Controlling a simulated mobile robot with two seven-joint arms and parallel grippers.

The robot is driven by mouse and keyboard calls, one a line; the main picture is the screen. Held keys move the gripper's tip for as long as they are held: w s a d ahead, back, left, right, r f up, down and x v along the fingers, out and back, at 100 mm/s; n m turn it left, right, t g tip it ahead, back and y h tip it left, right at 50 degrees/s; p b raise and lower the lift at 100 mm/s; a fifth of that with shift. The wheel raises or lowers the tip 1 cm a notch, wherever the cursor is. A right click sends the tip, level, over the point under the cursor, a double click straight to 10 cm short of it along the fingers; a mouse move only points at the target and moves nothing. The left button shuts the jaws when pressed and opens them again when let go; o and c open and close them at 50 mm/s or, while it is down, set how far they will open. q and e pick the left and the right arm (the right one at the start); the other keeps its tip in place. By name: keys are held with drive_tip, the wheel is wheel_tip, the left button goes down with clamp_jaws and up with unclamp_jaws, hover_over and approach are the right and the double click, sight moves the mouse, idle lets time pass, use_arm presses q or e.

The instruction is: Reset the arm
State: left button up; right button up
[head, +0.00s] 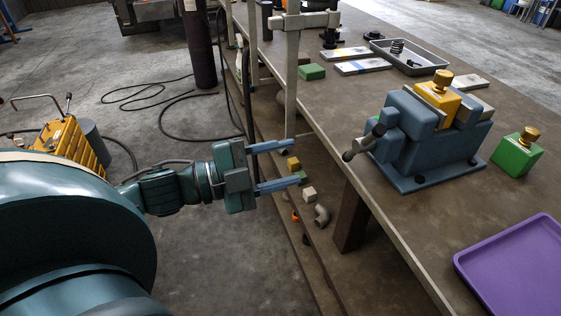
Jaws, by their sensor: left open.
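My left gripper (290,165) shows in the head view, to the left of the workbench (330,128). Its two blue-grey fingers point right and are spread apart, with nothing between them that it holds. The arm reaches in from the lower left and is out over the bench's front edge, beside the lower shelf. My right gripper is not in view.
A blue vise (420,150) holding a yellow block (438,98) stands on the bench. A green block (517,155) with a brass knob, a purple tray (520,268) and a grey tray (415,58) are also there. A metal upright (291,85) rises near the gripper.

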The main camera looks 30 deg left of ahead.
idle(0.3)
use_arm(q)
wheel_tip(320, 180, down, 14)
drive_tip(key=s+a+n+y+p, duration=0.2)
drive_tip(key=n+y+p, duration=0.1)
drive_tip(key=n+y, duration=0.55)
drive_tip(key=s+d+f+n+g, duration=0.1)
drive_tip(key=s+d+f+n, duration=0.1)
drive_tip(key=d+f+n, duration=0.2)
drive_tip(key=s+d+f+n+g, duration=0.2)
drive_tip(key=s+d+f+n, duration=0.1)
drive_tip(key=d+f, duration=0.3)
drive_tip(key=shift+s+d+f+n+g+h+p, duration=0.25)
drive_tip(key=shift+d+f+n+g+h+p, duration=0.05)
drive_tip(key=shift+n+h+p, duration=0.15)
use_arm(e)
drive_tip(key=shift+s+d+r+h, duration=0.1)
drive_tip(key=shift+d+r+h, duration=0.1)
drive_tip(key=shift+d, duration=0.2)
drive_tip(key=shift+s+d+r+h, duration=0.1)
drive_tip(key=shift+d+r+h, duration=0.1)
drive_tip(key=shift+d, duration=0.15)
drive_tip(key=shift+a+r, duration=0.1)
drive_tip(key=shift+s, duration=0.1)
use_arm(q)
drive_tip(key=shift+a, duration=0.1)
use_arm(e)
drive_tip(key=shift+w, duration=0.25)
